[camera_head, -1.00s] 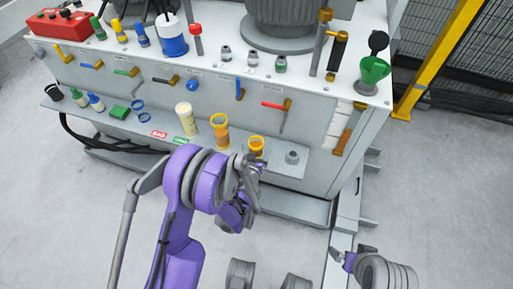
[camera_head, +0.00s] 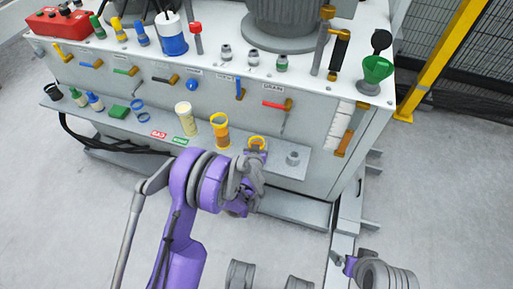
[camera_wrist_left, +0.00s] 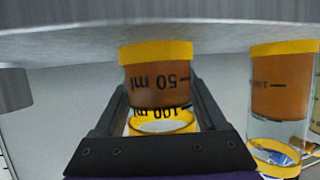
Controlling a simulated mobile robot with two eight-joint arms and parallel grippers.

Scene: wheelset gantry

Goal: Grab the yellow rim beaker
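A small yellow rim beaker (camera_head: 257,141) with amber contents stands on the shelf at the front of the machine. In the left wrist view this beaker (camera_wrist_left: 158,75) appears upside down with a "50 ml" mark. My left gripper (camera_head: 256,161) is at this beaker and hides its lower part in the head view. Its two fingers (camera_wrist_left: 160,103) stand on either side of the beaker, close to its walls; firm contact does not show. A taller yellow-rimmed beaker (camera_head: 221,133) stands just left of it, and on the right in the wrist view (camera_wrist_left: 280,90). My right gripper (camera_head: 342,259) is low at the right, away from the shelf.
The shelf (camera_head: 232,163) also holds a cream cylinder (camera_head: 186,119), a grey fitting (camera_head: 292,158), a green block (camera_head: 119,112) and blue rings. The machine's front wall with colored handles rises behind. The shelf's surface (camera_wrist_left: 240,33) crosses the top of the wrist view.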

